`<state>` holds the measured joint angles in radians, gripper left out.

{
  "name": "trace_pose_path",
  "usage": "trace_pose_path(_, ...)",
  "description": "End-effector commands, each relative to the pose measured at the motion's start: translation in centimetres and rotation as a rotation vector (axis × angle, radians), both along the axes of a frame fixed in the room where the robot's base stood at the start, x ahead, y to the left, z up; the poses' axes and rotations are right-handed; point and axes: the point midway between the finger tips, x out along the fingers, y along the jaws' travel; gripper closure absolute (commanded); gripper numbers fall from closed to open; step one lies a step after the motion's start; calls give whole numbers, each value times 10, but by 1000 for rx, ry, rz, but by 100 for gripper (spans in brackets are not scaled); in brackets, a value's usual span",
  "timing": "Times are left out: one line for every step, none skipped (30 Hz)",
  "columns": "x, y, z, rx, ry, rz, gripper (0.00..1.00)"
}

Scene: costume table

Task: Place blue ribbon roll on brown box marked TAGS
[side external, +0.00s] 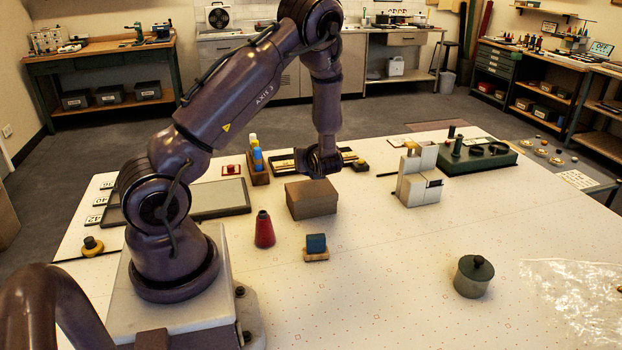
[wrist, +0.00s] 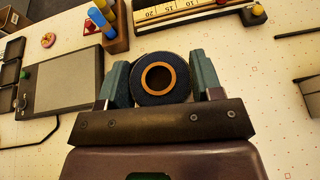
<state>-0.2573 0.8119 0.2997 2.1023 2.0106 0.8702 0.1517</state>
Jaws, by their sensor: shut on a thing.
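The blue ribbon roll (wrist: 140,90) sits between the two teal fingers of my gripper (wrist: 160,76) in the wrist view, its tan core ring facing the camera. My gripper is shut on it. In the side external view my gripper (side external: 323,164) is at the back right of the brown box (side external: 312,202), close over its top. The roll is hard to make out there, and I cannot tell whether it touches the box. No TAGS lettering is readable on the box's visible faces. The box is not visible in the wrist view.
A red cone spool (side external: 264,230) and a blue block on a wooden base (side external: 316,244) stand in front of the box. A grey-white block unit (side external: 419,180) stands right. A green lidded pot (side external: 473,276) is front right.

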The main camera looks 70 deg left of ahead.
Motion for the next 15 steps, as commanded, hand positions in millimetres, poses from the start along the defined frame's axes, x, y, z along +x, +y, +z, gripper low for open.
trace_pose_path(0, 0, -7, -1, 2, 0, 64)
trace_pose_path(0, 0, -10, 0, 2, 0, 64)
trace_pose_path(0, 0, -13, 0, 2, 0, 64)
trace_pose_path(0, 0, -16, 1, 1, 0, 64)
trace_pose_path(0, 0, -20, 1, 1, 0, 64)
trace_pose_path(0, 0, -26, 0, 2, 0, 64)
trace_pose_path(0, 0, -30, 0, 2, 0, 64)
trace_pose_path(0, 0, -35, -1, 2, 0, 64)
trace_pose_path(0, 0, -40, 0, 2, 0, 64)
trace_pose_path(0, 0, -43, 0, 1, 1, 64)
trace_pose_path(0, 0, -45, 1, -1, 0, 64)
trace_pose_path(0, 0, -47, 1, -2, 1, 64)
trace_pose_path(0, 0, -48, 1, -2, 1, 64)
trace_pose_path(0, 0, -49, 1, -2, 1, 64)
trace_pose_path(0, 0, -48, 2, -2, 1, 64)
